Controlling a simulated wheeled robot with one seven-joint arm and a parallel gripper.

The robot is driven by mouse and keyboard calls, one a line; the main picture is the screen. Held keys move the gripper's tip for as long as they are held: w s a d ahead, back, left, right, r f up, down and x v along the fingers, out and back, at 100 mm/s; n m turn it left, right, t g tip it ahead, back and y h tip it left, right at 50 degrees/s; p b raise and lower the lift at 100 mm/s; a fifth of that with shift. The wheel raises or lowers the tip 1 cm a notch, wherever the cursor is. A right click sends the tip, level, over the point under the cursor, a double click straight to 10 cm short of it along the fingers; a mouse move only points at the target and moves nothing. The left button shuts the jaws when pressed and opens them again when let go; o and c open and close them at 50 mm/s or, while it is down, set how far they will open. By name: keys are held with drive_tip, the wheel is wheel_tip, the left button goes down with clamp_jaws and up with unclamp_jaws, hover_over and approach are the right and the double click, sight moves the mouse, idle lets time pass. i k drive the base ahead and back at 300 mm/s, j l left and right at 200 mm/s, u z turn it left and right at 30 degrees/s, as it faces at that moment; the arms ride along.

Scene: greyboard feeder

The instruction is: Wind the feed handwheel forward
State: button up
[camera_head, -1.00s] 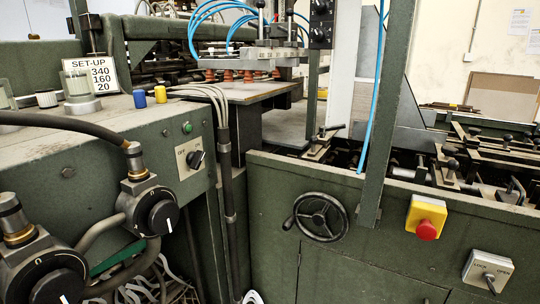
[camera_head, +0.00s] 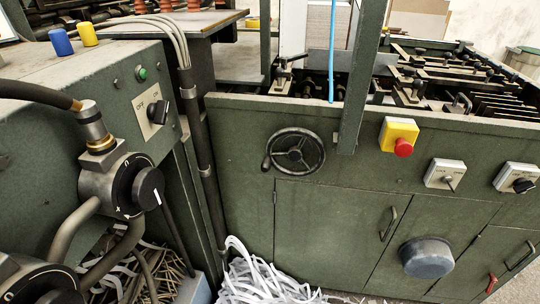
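The feed handwheel (camera_head: 297,151) is a dark, three-spoked wheel on the green front panel of the machine, near the middle of the head view. Its crank knob (camera_head: 266,163) sticks out at the wheel's left side, slightly below the hub. Nothing touches the wheel. My gripper is not in view.
A yellow box with a red stop button (camera_head: 403,147) and grey switch boxes (camera_head: 445,174) sit right of the wheel. A green post (camera_head: 362,80) rises beside it. Valve knobs (camera_head: 148,188) stand at left.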

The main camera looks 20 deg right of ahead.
sight(295, 153)
drive_tip(key=i+l+u, duration=0.2)
drive_tip(key=u, duration=0.15)
drive_tip(key=i+l+u, duration=0.25)
drive_tip(key=u, duration=0.15)
drive_tip(key=i, duration=0.05)
